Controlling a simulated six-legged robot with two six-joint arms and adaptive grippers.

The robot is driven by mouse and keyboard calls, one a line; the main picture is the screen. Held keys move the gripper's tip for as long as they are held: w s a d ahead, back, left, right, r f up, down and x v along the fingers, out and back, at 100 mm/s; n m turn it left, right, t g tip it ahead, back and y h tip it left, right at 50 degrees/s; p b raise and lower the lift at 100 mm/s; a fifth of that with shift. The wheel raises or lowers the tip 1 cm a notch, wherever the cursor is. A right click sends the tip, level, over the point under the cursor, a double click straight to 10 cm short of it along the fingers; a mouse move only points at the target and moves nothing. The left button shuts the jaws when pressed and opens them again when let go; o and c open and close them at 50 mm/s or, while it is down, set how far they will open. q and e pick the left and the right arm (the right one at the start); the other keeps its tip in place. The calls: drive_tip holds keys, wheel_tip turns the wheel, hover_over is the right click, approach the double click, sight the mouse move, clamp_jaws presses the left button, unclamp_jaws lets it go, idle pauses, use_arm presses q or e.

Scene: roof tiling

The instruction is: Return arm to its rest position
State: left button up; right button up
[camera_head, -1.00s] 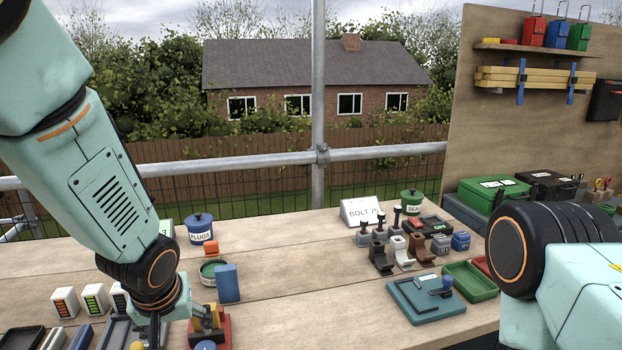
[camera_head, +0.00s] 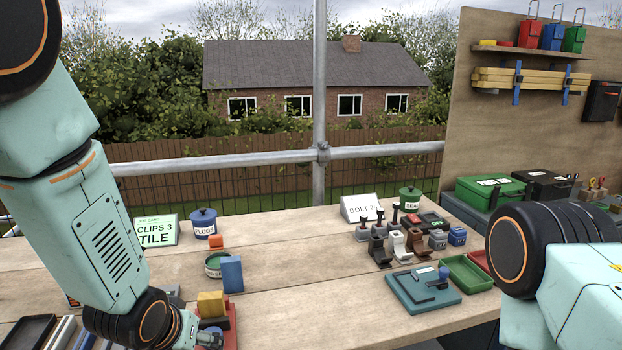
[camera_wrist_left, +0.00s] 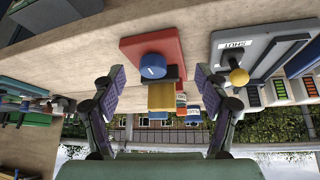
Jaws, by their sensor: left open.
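My left arm comes down from the upper left in the head view, its wrist at the bottom edge. Part of my left gripper (camera_head: 208,340) shows there, in front of a red-based fixture (camera_head: 230,328) with a yellow block (camera_head: 211,304). In the left wrist view my left gripper (camera_wrist_left: 154,82) has its two fingers wide apart with nothing held. The red fixture (camera_wrist_left: 135,48), with a blue knob (camera_wrist_left: 153,66) and the yellow block (camera_wrist_left: 161,97), appears between and beyond the fingers. Whether they touch it cannot be told. Only a link of my right arm shows; its gripper is out of view.
A blue block (camera_head: 231,273), a plugs pot (camera_head: 203,223) and a clips sign (camera_head: 156,231) stand behind my left wrist. A teal tray (camera_head: 424,304) lies right; the middle bench is clear.

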use_arm(q)
drive_tip(key=s+f+g, duration=0.2)
drive_tip(key=s+f, duration=0.5)
drive_tip(key=s, duration=0.3)
drive_tip(key=s+a+f+g+b, duration=0.1)
drive_tip(key=s+f+g, duration=0.1)
drive_tip(key=s+f, duration=0.5)
drive_tip(key=s+a+f+g, duration=0.1)
drive_tip(key=s+f+g, duration=0.1)
drive_tip(key=s+f, duration=0.6)
drive_tip(key=s, duration=0.5)
drive_tip(key=shift+s+b, duration=0.35)
drive_tip(key=shift+b, duration=0.05)
drive_tip(key=shift+c, duration=0.4)
